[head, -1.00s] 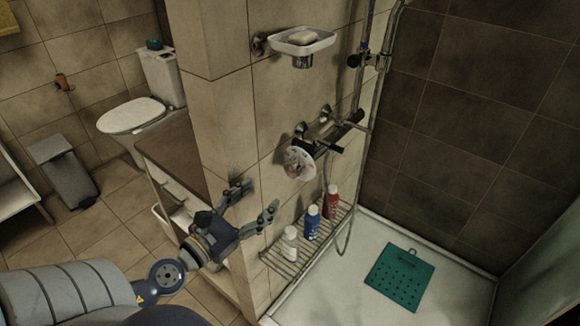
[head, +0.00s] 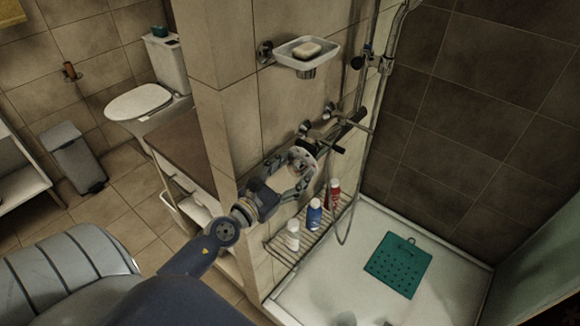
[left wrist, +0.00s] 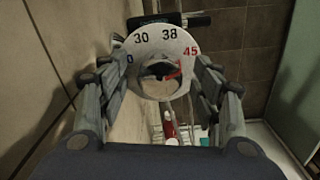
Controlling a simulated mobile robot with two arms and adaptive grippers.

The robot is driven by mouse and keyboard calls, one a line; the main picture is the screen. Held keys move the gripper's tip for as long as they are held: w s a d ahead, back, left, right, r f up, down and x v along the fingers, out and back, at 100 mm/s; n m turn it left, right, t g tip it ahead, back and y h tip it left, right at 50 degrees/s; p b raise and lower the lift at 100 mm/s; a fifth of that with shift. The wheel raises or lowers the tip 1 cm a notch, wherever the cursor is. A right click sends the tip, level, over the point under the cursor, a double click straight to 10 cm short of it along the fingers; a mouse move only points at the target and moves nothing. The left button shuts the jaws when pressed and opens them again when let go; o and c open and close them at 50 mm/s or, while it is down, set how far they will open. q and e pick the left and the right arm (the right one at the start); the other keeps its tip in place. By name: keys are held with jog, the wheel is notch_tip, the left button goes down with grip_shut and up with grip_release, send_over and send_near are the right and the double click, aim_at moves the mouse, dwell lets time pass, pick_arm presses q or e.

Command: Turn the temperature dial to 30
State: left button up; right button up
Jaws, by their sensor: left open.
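The temperature dial is a round white plate (left wrist: 157,50) on the shower mixer, marked 30, 38 and a red 45, with another mark partly hidden at left. A red pointer (left wrist: 174,74) at its dark centre points right and up, towards 45. In the head view the dial (head: 309,150) is partly hidden by my left gripper (head: 304,168). The gripper is open, with one finger on each side of the dial in the left wrist view (left wrist: 163,78). I cannot tell whether the fingers touch it. My right gripper is not in view.
A wire shelf (head: 283,254) below holds a white bottle (head: 293,236), a blue bottle (head: 314,216) and a red bottle (head: 334,193). A soap dish (head: 306,52) is above. The shower hose (head: 349,215) hangs to the right. The tiled wall corner (head: 215,120) is at left.

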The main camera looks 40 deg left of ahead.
pick_arm(q)
jog(key=shift+w+r, duration=0.1)
jog(key=shift+r, duration=0.05)
jog(key=shift+c, duration=0.9)
jog(key=c, duration=0.9)
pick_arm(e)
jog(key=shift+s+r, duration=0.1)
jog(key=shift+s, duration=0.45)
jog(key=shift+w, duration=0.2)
